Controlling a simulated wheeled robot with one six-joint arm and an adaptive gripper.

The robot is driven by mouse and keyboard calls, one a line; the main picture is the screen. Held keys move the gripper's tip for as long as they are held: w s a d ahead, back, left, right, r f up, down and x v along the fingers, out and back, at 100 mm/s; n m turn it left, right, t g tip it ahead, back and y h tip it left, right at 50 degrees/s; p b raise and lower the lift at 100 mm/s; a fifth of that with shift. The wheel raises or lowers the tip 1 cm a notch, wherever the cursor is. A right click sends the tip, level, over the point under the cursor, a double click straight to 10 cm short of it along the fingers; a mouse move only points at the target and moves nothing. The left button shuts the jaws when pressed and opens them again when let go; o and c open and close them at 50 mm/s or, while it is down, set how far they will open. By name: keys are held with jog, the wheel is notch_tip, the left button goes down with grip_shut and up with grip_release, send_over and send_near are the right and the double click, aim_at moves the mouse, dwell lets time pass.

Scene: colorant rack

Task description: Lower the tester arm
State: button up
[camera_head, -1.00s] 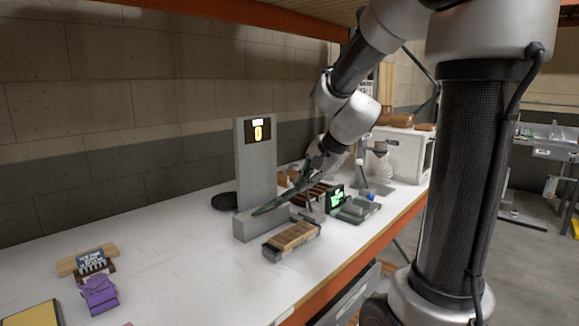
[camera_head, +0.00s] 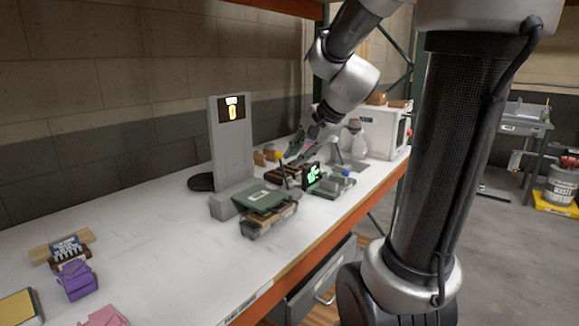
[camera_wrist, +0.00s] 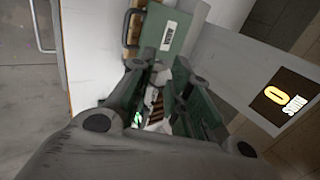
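The tester is a grey upright tower (camera_head: 228,150) with a lit "0" display (camera_head: 232,108) and a grey base at its foot. Its tester arm, a green plate with a white label (camera_head: 257,196), lies almost flat above a brown block in a dark holder (camera_head: 268,219). Whether plate and block touch is unclear. My gripper (camera_head: 298,148) is behind and right of the plate, apart from it. In the wrist view the gripper (camera_wrist: 158,75) shows two separated fingers with no object held between them. The green plate (camera_wrist: 168,32) and display (camera_wrist: 285,101) are beyond them.
A small green-lit screen device (camera_head: 312,174) and brown blocks stand right of the tester. A white box (camera_head: 383,130) stands farther back. A purple item (camera_head: 76,280) lies at front left. The white tabletop (camera_head: 150,245) between is clear.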

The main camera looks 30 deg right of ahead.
jog(key=v, duration=0.5)
jog(key=shift+s+d+r, duration=0.1)
jog(key=shift+r, duration=0.1)
jog(key=s+a+f+n+g+h, duration=0.1)
jog(key=s+f+n, duration=0.2)
jog(key=s+n, duration=0.3)
jog(key=s+a+f+n+g+h, duration=0.1)
jog(key=s+a+f+n, duration=0.1)
jog(key=s+n, duration=0.5)
jog(key=s+f, duration=0.1)
jog(key=s, duration=0.2)
jog(key=shift+s+n+h, duration=0.25)
jog(key=shift+n+h, duration=0.05)
jog(key=shift+h, duration=0.1)
jog(key=shift+a+g, duration=0.1)
jog(key=shift+g, duration=0.2)
